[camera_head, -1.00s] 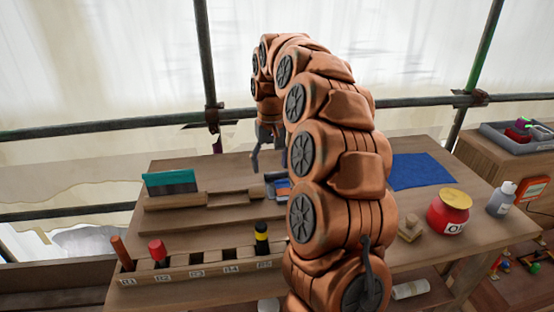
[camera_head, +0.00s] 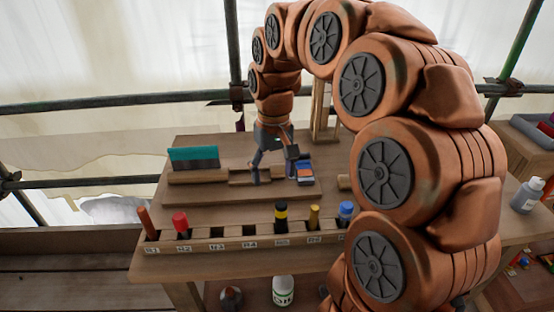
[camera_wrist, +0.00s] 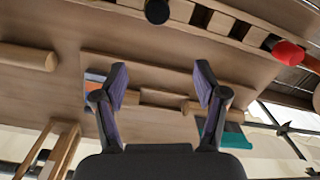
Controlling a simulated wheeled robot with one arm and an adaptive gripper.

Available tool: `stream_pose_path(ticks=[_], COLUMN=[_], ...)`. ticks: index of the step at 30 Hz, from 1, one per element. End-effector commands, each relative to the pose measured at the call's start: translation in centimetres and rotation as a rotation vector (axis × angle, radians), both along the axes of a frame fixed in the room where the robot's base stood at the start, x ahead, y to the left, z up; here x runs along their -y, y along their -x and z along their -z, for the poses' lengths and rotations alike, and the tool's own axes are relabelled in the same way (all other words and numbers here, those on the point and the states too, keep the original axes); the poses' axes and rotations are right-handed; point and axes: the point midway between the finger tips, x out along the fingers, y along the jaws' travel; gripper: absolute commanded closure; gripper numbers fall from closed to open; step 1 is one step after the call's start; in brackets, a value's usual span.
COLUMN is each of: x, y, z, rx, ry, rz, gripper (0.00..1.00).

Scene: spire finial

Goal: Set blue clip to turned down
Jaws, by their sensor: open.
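A small blue piece with an orange face (camera_head: 304,172), which looks like the blue clip, sits at the right end of the wooden rod on the bench. It also shows in the wrist view (camera_wrist: 94,78), partly hidden behind a finger. I cannot tell clearly which way it is turned. A teal clip-like plate (camera_head: 194,158) stands upright at the rod's left end, and shows in the wrist view (camera_wrist: 232,136). My gripper (camera_head: 273,165) is open and empty, pointing down over the rod's narrow middle (camera_head: 250,178), just left of the blue piece.
A front rack (camera_head: 230,246) with labelled slots holds several handled tools, including a red-capped one (camera_head: 180,223) and a yellow-and-black one (camera_head: 281,216). A wooden post (camera_head: 322,110) stands behind the blue piece. A grey bottle (camera_head: 526,196) is at right. My arm hides the bench's right part.

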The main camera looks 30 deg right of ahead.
Motion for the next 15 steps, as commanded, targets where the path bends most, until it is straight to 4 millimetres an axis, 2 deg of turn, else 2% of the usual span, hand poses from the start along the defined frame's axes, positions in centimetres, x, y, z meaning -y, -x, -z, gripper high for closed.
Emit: stream_pose_path(ticks=[9,15], x=[-2.5,-3.4], y=[4.2,6.0], z=[0.2,0.4], rx=[-0.02,-0.026], ry=[0.002,0.005], rz=[-0.045,-0.059], gripper=[0.28,0.28])
